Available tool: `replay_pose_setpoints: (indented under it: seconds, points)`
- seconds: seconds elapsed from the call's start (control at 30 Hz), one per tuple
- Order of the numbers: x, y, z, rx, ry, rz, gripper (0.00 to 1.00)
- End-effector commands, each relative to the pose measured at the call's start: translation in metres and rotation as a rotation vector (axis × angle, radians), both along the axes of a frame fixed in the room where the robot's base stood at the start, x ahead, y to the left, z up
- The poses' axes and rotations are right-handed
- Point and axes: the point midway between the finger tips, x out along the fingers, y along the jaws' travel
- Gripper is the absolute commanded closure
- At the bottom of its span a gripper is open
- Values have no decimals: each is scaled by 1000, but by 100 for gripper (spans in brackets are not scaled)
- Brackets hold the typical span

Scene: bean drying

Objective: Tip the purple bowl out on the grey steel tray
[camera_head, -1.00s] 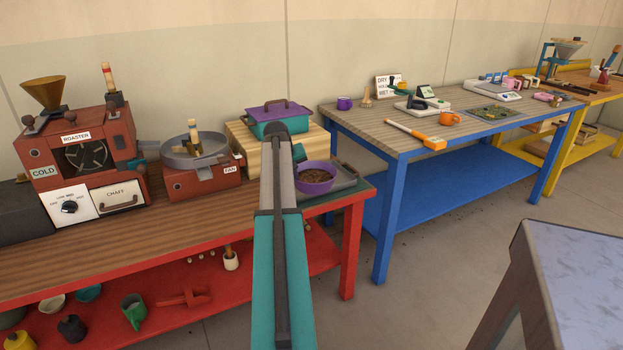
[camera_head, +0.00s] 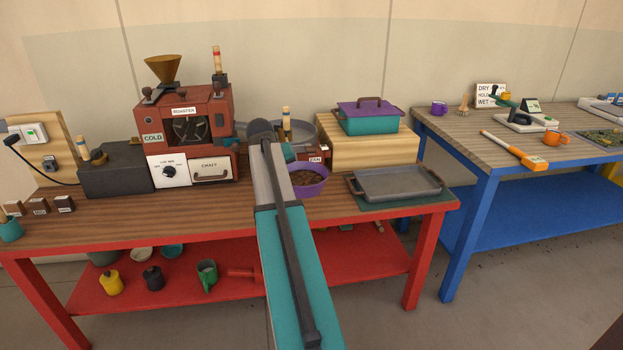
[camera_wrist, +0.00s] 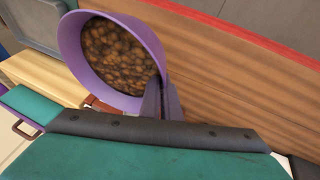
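The purple bowl (camera_head: 312,192) holds brown beans. In the head view it appears upright, just right of my arm's end and left of the grey steel tray (camera_head: 395,197). The tray looks empty and lies on a dark green mat at the right end of the red bench. In the wrist view, my gripper (camera_wrist: 160,92) is shut on the near rim of the bowl (camera_wrist: 143,42). The beans are inside it. A corner of the tray (camera_wrist: 42,18) shows at top left there. My fingers are hidden behind my arm in the head view.
A wooden block (camera_head: 355,152) with a teal, purple-lidded box (camera_head: 368,122) stands behind the tray. The red roaster (camera_head: 186,128) and the fan unit (camera_head: 310,154) stand at the back, left of it. A blue table (camera_head: 480,172) is at right.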

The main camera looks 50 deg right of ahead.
Motion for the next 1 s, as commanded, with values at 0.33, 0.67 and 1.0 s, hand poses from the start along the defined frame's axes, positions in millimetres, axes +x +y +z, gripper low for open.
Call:
replay_pose_setpoints:
  seconds: [0.33,0.67,1.0]
  points:
    - [51,110,8,-1,-1,116,100]
    - [80,212,15,-3,-1,221,100]
    - [94,318,21,-3,-2,328,100]
